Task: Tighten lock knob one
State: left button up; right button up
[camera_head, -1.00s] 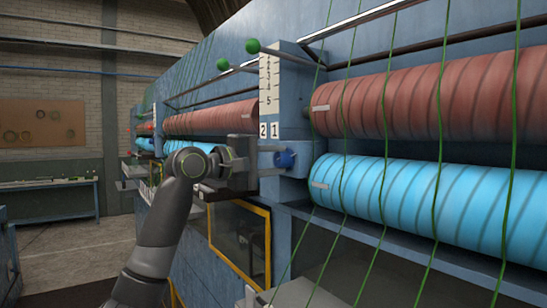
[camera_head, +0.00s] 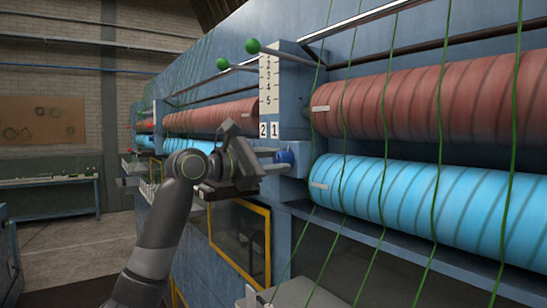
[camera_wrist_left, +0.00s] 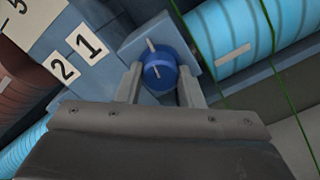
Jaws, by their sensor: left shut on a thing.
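The blue lock knob (camera_head: 285,157) sits on the blue housing below the label plate, beside the number 1. In the left wrist view the knob (camera_wrist_left: 160,70) has a pale line on its face and lies between the two fingers. My left gripper (camera_head: 279,161) reaches it from the left and is shut on it; the fingers (camera_wrist_left: 160,80) flank its sides. The wrist is rolled, so the labels 2 (camera_wrist_left: 62,70) and 1 (camera_wrist_left: 89,44) look tilted. A second knob by label 2 cannot be made out. My right gripper is not in view.
A red roller (camera_head: 430,100) and a light-blue roller (camera_head: 430,205) lie to the right of the knob, with green yarns (camera_head: 440,140) running past them. Two green-ended levers (camera_head: 252,46) stick out above the scale plate (camera_head: 268,85). A yellow-framed window (camera_head: 240,237) is below.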

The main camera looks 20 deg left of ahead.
pick_arm(q)
jog(key=shift+r+n, duration=0.4)
jog(key=shift+n, duration=0.7)
jog(key=o, duration=1)
jog(key=shift+f, duration=0.2)
